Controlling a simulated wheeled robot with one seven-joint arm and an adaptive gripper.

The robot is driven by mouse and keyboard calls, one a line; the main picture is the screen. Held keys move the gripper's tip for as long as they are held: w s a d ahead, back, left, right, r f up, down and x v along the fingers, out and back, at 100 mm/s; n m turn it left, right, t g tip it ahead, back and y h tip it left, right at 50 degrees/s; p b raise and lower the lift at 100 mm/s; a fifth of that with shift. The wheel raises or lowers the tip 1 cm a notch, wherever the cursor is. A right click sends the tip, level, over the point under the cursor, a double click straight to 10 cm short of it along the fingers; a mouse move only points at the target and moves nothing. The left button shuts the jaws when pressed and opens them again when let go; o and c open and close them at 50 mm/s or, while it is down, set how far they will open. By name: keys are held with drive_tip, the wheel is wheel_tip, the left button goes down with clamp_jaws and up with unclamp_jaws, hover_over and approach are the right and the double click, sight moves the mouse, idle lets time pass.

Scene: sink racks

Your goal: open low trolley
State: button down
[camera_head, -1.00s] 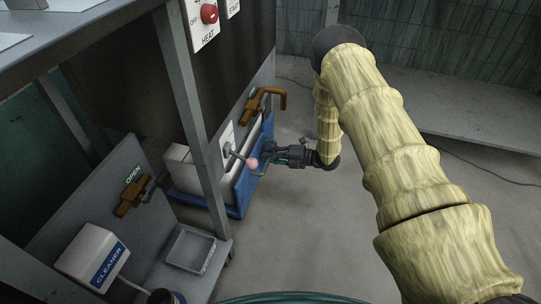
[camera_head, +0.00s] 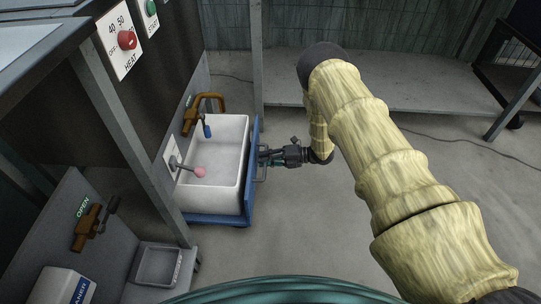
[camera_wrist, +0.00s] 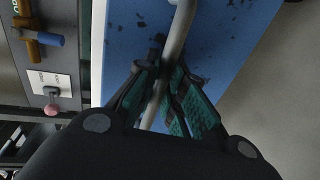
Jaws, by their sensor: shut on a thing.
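The low trolley (camera_head: 221,219) is blue and carries a white sink basin (camera_head: 208,194). It stands pulled out from under the counter, so the basin's inside shows in the head view. A grey bar handle (camera_head: 261,177) is on its right side. My gripper (camera_head: 266,157) is at this handle and shut on it. In the wrist view, the fingers (camera_wrist: 163,88) close around the bar (camera_wrist: 181,32), in front of the worn blue panel (camera_wrist: 222,28).
A brown tap (camera_head: 190,117) and a lever with a pink knob (camera_head: 199,172) are above the basin. A counter post (camera_head: 141,146) stands left of the trolley. Grey floor (camera_head: 300,220) to the right is clear. A low shelf (camera_head: 380,92) runs along the back.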

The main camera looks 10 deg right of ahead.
drive_tip(key=shift+s+d, duration=0.15)
drive_tip(key=shift+d, duration=0.25)
drive_tip(key=c, duration=1.5)
unclamp_jaws()
drive_tip(key=v, duration=1.2)
drive_tip(key=shift+d, duration=0.1)
